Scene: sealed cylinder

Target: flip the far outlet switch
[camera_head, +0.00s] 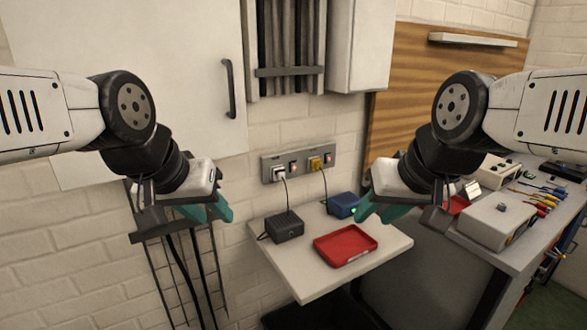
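A grey outlet panel (298,166) is fixed to the brick wall above a small shelf. It has a left socket with a white plug (279,173) and a right socket with a yellow plug (315,162). A small reddish switch (293,167) is beside the white plug, and another switch (328,159) is beside the yellow plug at the panel's right end. The switch positions are too small to tell. My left gripper (216,211) is left of the panel and lower, open and empty. My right gripper (372,210) is right of the panel and lower, open and empty. Neither touches the panel.
The white shelf (305,286) holds a dark box (284,227), a blue box (343,205) with a green light and a red tray (345,245). Cords run from the plugs to the boxes. A workbench (490,255) with tools stands at right. A white cabinet (358,45) hangs above.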

